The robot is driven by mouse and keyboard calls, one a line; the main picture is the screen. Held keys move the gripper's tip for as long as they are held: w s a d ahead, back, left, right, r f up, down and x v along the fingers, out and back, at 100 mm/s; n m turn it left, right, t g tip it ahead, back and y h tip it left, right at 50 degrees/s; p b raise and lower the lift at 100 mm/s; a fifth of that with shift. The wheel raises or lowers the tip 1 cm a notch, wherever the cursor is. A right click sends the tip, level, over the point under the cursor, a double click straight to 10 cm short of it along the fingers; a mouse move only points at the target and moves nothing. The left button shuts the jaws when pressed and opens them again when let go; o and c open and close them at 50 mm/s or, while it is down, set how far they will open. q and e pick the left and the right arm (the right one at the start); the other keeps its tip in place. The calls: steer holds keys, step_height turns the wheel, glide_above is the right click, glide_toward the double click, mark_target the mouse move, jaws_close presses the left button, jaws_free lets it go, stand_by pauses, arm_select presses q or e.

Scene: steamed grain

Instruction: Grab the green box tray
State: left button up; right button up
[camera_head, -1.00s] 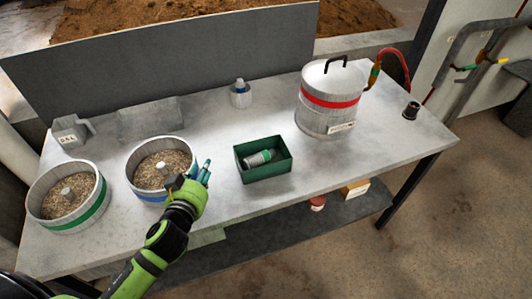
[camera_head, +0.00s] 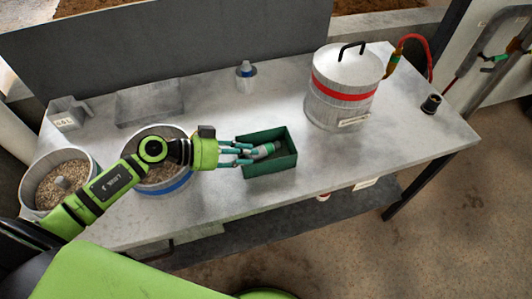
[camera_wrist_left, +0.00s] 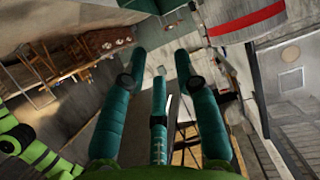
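The green box tray (camera_head: 283,160) is a small open rectangular box near the front edge of the table, with a grey-and-green cylinder (camera_head: 263,150) lying in it. My left gripper (camera_head: 245,153) comes in from the left with its teal fingers at the tray's left side, overlapping its left rim in the head view. The fingers are spread apart in the left wrist view (camera_wrist_left: 160,58), with no object clearly between them. Whether they touch the tray cannot be told. My right gripper is not in view.
A lidded pot with a red band (camera_head: 344,90) stands right of the tray. A grain tub (camera_head: 172,187) lies partly behind my left arm, and another (camera_head: 38,205) stands far left. A small bottle (camera_head: 246,80) stands behind.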

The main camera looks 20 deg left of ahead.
mark_target(271, 161)
arm_select(q)
steer(key=f, duration=0.3)
steer(key=shift+w+d+f, duration=0.35)
steer(key=shift+d+f, duration=0.05)
steer(key=x, duration=0.6)
steer(key=shift+w+d+f, duration=0.1)
steer(key=shift+w+d, duration=0.1)
steer(key=shift+d, duration=0.1)
steer(key=shift+s, duration=0.1)
jaws_close()
